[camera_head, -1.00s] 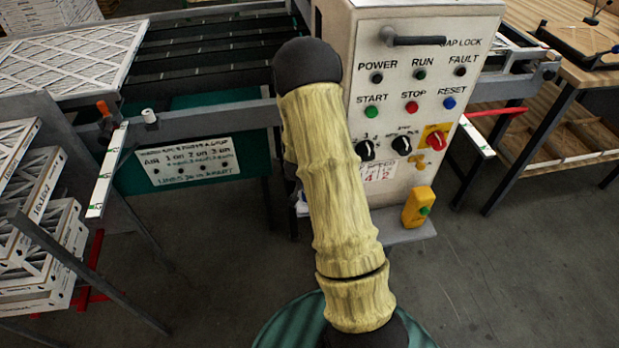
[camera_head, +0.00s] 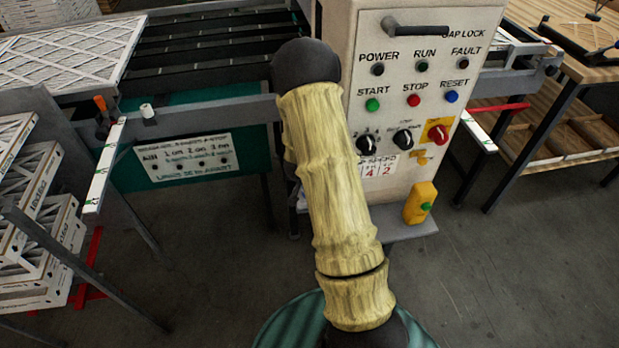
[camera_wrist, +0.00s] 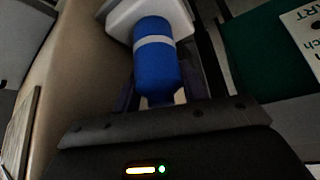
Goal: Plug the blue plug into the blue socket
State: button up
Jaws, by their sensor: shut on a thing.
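The blue plug (camera_wrist: 153,62) is a blue cylinder with a pale band, seen in the wrist view. My gripper (camera_wrist: 160,92) is shut on it, with the dark gripper body below. A white block (camera_wrist: 135,14) lies directly beyond the plug's far end. I cannot tell whether the plug touches it or goes into it. No blue socket can be made out. In the head view my sleeved arm hides the gripper and the plug, beside the left side of the control cabinet (camera_head: 400,190).
The cabinet carries buttons, knobs and a handle (camera_head: 415,28). A yellow box with a green button (camera_head: 420,203) sits at its foot. A green panel with a white sign (camera_head: 185,160) stands to the left, below the conveyor (camera_head: 215,45). Boxed filters (camera_head: 40,240) are stacked far left. The floor at lower right is clear.

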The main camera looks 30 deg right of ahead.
jog(key=shift+f, duration=0.1)
jog(key=o, duration=1.1)
jog(key=p+v, duration=0.3)
jog(key=v, duration=1.4)
jog(key=shift+r+p, duration=0.2)
jog(key=shift+p, duration=0.1)
